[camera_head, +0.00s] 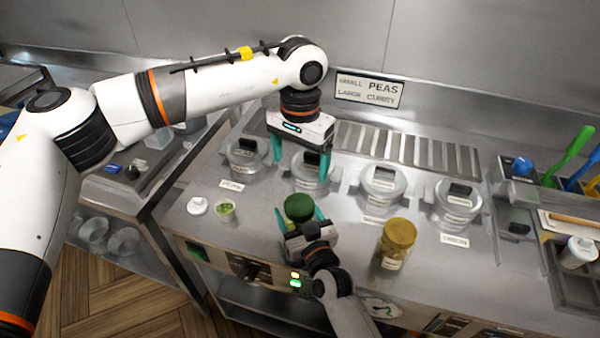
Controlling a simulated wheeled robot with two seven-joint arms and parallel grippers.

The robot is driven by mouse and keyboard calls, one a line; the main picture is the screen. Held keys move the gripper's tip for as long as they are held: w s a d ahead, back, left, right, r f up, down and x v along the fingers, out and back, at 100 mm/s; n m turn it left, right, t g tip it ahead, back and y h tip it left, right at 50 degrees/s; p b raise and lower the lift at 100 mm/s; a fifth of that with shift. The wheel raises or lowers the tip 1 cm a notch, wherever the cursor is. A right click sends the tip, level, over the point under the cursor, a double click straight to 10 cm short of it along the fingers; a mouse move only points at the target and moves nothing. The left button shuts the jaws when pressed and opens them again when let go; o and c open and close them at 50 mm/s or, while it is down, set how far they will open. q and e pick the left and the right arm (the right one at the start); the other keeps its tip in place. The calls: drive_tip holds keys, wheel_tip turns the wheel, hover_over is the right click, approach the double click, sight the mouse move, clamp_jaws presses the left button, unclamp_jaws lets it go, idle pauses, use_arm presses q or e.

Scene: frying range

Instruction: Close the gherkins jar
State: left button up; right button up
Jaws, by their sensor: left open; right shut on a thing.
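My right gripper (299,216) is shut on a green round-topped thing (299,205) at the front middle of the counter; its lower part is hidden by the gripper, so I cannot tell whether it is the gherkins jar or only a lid. A glass jar (393,262) with a gold lid (399,232) and a pale label stands upright to the right, apart from both grippers; its label is too small to read. My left gripper (301,163) is open, pointing down over the lidded containers behind the green thing, with its fingers apart.
Several lidded steel containers (383,182) sit in a row across the counter. A small cup of green bits (226,210) and a white lid-like piece (198,205) lie left of the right gripper. A utensil rack (560,230) stands at right.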

use_arm(q)
drive_tip(key=shift+r, duration=0.25)
use_arm(e)
drive_tip(key=o, duration=1.9)
drive_tip(key=shift+o, duration=0.2)
drive_tip(key=shift+s, duration=0.1)
drive_tip(key=b+v, duration=0.2)
drive_tip(key=v, duration=0.9)
drive_tip(key=shift+f, duration=0.15)
use_arm(q)
wheel_tip(320, 180, down, 2)
drive_tip(key=shift+f, duration=0.25)
use_arm(e)
drive_tip(key=shift+s+d, duration=0.2)
drive_tip(key=shift+s, duration=0.2)
